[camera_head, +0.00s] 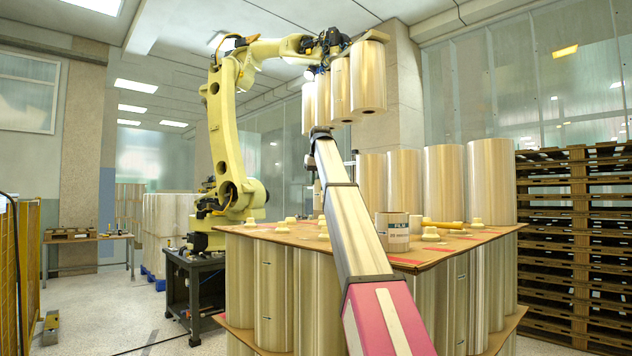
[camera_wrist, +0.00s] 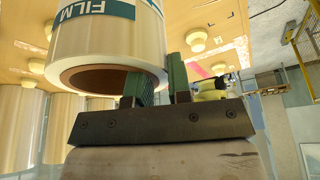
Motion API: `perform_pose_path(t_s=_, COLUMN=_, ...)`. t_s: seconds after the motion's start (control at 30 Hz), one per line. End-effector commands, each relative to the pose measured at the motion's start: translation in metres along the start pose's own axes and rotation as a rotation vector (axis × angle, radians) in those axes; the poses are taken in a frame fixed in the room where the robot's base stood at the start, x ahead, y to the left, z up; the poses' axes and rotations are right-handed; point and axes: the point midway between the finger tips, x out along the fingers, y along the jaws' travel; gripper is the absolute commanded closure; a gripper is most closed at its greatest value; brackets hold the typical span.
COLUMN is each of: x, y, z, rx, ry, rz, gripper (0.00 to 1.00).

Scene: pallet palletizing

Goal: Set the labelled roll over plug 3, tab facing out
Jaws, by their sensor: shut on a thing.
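The labelled roll (camera_head: 393,234) is a short pale film roll with a white and blue FILM label. In the head view it is upright above the brown board (camera_head: 345,243), label facing me; I cannot tell whether it touches the board. In the wrist view the roll (camera_wrist: 105,45) shows its brown core end. My gripper (camera_wrist: 157,85) is shut on its wall, one green finger at the core and one outside. My gripper is hidden in the head view. Cream plugs (camera_head: 430,234) stand on the board; no plug number is legible, so I cannot pick out plug 3.
Tall film rolls (camera_head: 445,172) stand at the board's back right. A yellow tube (camera_head: 444,224) lies near the labelled roll. A yellow industrial arm (camera_head: 228,130) holds rolls overhead. Stacked wooden pallets (camera_head: 570,240) are at right. My arm crosses the board's middle.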

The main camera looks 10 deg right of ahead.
Motion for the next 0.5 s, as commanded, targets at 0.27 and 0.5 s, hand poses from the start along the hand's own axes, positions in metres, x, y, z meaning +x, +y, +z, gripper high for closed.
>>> perform_pose_path(t_s=0.27, x=0.017, y=0.0, z=0.007, rx=0.0, ry=0.001, rz=0.0, gripper=1.0)
perform_pose_path(t_s=0.5, x=0.037, y=0.0, z=0.015, rx=0.0, ry=0.001, rz=0.0, gripper=1.0)
